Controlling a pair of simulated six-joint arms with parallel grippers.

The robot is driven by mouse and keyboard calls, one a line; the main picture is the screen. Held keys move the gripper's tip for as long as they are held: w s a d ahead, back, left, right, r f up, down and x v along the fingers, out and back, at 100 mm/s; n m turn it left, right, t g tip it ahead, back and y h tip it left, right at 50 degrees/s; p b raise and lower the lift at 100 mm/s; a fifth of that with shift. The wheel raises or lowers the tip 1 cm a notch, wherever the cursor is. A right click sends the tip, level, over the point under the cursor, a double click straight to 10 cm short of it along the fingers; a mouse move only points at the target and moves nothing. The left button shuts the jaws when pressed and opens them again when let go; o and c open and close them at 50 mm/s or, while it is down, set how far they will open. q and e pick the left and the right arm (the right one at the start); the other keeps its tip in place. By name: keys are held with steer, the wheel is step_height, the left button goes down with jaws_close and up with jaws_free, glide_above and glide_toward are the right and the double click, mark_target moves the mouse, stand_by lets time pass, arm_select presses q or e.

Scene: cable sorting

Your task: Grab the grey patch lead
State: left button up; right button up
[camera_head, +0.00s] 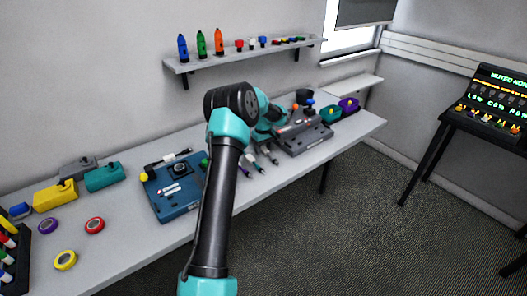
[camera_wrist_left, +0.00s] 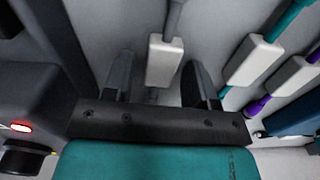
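The grey patch lead (camera_wrist_left: 165,60) shows in the left wrist view as a grey cable with a pale block-shaped plug. My left gripper (camera_wrist_left: 158,82) is open, with one dark finger on each side of the plug. The plug lies closer to the right finger; I cannot tell whether they touch. A teal lead (camera_wrist_left: 254,60) and a purple lead (camera_wrist_left: 286,78) with similar plugs lie to the right. In the head view, several plug ends (camera_head: 258,168) show on the table beside my arm, which hides part of that area. My right gripper is not in view.
A grey device (camera_head: 303,136) stands just right of the leads, and a blue device (camera_head: 172,200) lies to their left. Teal (camera_head: 330,114) and purple (camera_head: 348,105) containers are at the table's right end. Yellow (camera_head: 55,197) and teal (camera_head: 104,178) boxes stand at the left.

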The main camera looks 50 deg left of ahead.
mark_target(264, 150)
arm_select(q)
steer(key=c, duration=0.9)
steer(key=shift+o, duration=0.2)
steer(key=shift+r, duration=0.4)
steer(key=shift+s+d+r, duration=0.15)
steer(key=shift+r, duration=0.55)
steer(key=shift+s+d+r, duration=0.1)
steer(key=shift+d+r, duration=0.05)
steer(key=shift+r, duration=0.55)
steer(key=s+d, duration=0.3)
steer(key=s+d+r, duration=0.1)
steer(key=s+d, duration=0.2)
steer(key=d, duration=0.1)
steer(key=s+d, duration=0.4)
steer(key=shift+s+d+r, duration=0.1)
steer(key=shift+d+r, duration=0.1)
